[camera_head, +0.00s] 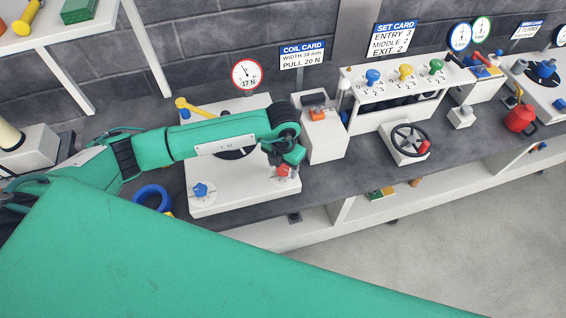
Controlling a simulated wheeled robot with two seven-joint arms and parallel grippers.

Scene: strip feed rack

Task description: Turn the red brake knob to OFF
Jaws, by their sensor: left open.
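The red brake knob (283,171) sits at the right end of a white machine box (235,198) on the bench. My left arm reaches across this box from the left. My left gripper (286,163) points down right at the knob and partly covers it. Its jaws are open; whether they touch the knob I cannot tell. The knob's pointer and its OFF mark are too small or hidden to read. A blue knob (200,190) sits at the left end of the same box. My right gripper is not in view.
A yellow-handled lever (193,107) and a dial gauge (246,74) stand behind the box. A white switch box (321,137) is close on the right, then a black handwheel (408,138). A blue ring (151,197) lies to the left.

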